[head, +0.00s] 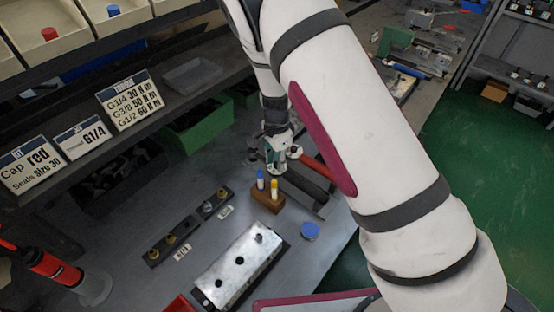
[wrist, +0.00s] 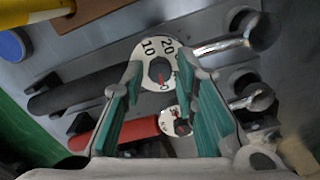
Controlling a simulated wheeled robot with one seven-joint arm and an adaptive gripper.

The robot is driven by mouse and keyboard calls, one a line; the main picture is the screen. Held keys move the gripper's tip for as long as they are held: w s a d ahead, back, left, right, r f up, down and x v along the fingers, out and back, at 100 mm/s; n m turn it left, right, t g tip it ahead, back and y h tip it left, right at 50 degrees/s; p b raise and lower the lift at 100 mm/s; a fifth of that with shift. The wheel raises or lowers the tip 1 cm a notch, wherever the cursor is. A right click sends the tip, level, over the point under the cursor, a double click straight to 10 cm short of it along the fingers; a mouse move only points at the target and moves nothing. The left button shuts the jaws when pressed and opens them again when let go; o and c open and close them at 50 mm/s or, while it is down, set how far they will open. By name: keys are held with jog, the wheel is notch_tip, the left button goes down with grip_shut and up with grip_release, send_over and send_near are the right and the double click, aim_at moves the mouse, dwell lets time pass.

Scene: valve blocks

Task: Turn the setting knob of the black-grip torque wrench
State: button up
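The black-grip torque wrench (wrist: 80,90) lies on the bench, its dark grip to the left in the wrist view. Its white dial (wrist: 148,50) shows 10, 20 and 0, with a dark centre and a red pointer. The red-grip wrench (wrist: 125,131) lies beside it, with a smaller-looking white dial (wrist: 170,113). My gripper (wrist: 163,78) is open, its green-padded fingers on either side of the black-grip wrench's dial. I cannot tell whether they touch it. In the head view my gripper (head: 277,158) is over the wrenches, and the red grip (head: 320,168) shows partly behind my arm.
A wooden block (head: 267,201) with blue and yellow-topped pieces stands close to my gripper. A blue disc (head: 310,231) and a metal valve block (head: 240,266) lie nearer. A green bin (head: 200,128) is left of my gripper, below the shelf with sign cards (head: 130,100).

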grip_shut()
jog(key=shift+n, duration=0.4)
jog(key=n, duration=0.3)
jog(key=shift+n+b, duration=0.3)
jog(key=shift+b, duration=0.05)
jog(key=n, duration=0.4)
jog(key=shift+n+b, duration=0.3)
jog(key=shift+b, duration=0.1)
jog(key=n+b, duration=0.1)
jog(key=n, duration=0.4)
jog(key=n+b, duration=0.1)
jog(key=n, duration=0.4)
jog(key=shift+n+b, duration=0.35)
jog(key=shift+n, duration=0.05)
